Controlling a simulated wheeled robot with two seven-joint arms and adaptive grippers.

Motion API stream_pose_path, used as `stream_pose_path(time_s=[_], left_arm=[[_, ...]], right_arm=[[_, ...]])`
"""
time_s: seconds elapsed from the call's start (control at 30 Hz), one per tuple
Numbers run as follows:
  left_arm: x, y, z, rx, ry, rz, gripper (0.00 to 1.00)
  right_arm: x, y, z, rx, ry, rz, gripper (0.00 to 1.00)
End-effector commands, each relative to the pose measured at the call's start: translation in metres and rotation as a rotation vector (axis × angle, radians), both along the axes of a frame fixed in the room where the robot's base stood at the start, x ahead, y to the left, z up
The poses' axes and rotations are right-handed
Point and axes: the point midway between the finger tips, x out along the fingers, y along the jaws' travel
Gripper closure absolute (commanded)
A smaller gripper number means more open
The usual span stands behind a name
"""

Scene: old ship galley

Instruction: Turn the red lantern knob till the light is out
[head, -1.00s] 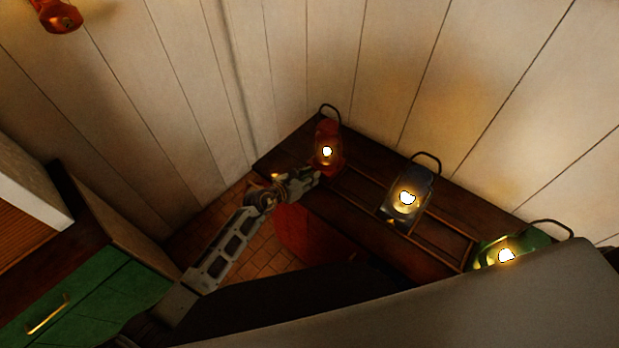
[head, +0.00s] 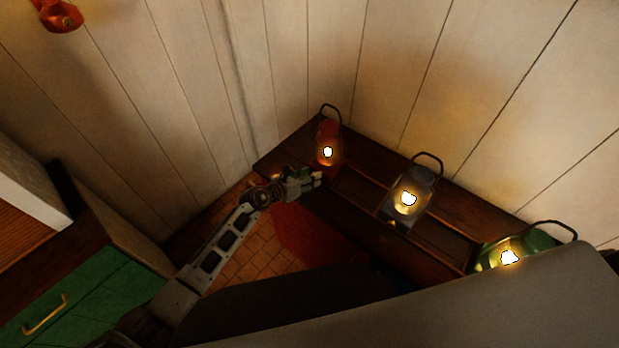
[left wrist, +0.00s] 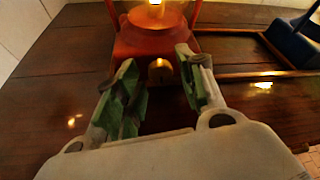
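The red lantern (head: 328,140) stands lit at the far left end of the dark wooden shelf, against the wall corner. In the left wrist view its red base (left wrist: 152,42) is straight ahead, with a small brass-coloured knob (left wrist: 160,70) low on its front face. My left gripper (head: 318,179) is just in front of the lantern's base. In the left wrist view my left gripper (left wrist: 158,82) is open, its green-padded fingers apart on either side of the knob and not touching it. My right gripper is not in view.
A lit dark blue lantern (head: 408,197) and a lit green lantern (head: 515,248) stand farther right on the shelf (head: 292,150). A raised wooden frame (left wrist: 246,74) runs right of the red lantern. Green cabinets (head: 75,300) stand at left.

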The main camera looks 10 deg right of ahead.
Motion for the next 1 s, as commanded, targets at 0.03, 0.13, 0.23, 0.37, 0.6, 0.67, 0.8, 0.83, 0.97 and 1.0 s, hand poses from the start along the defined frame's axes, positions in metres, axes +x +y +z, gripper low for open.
stream_pose_path(time_s=[0.03, 0.13, 0.23, 0.37, 0.6, 0.67, 0.8, 0.83, 0.97, 1.0], left_arm=[[0.0, 0.0, 0.0, 0.0, 0.0, 0.0, 0.54], [0.0, 0.0, 0.0, -0.001, 0.0, -0.001, 0.54], [0.0, -0.001, 0.0, -0.001, 0.0, -0.001, 0.54], [0.0, 0.0, 0.001, -0.001, 0.0, -0.001, 0.54], [-0.004, 0.006, 0.003, -0.001, -0.001, -0.001, 0.54], [-0.005, 0.009, 0.004, 0.0, -0.001, 0.0, 0.54], [-0.01, 0.017, 0.008, -0.001, -0.001, -0.001, 0.54], [-0.012, 0.02, 0.009, 0.0, -0.001, -0.002, 0.54], [-0.017, 0.03, 0.013, 0.0, -0.001, 0.0, 0.54], [-0.019, 0.033, 0.015, 0.001, -0.002, -0.001, 0.54]], right_arm=[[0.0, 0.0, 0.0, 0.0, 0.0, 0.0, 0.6], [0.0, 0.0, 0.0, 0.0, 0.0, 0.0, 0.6], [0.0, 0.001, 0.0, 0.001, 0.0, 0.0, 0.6], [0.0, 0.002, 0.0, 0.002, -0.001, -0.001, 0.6], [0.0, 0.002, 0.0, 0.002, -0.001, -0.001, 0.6], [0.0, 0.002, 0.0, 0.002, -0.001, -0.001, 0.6], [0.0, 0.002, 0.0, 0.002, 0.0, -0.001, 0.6], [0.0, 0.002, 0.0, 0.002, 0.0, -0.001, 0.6], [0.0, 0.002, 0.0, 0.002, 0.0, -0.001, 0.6], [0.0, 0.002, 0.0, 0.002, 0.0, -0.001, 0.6]])
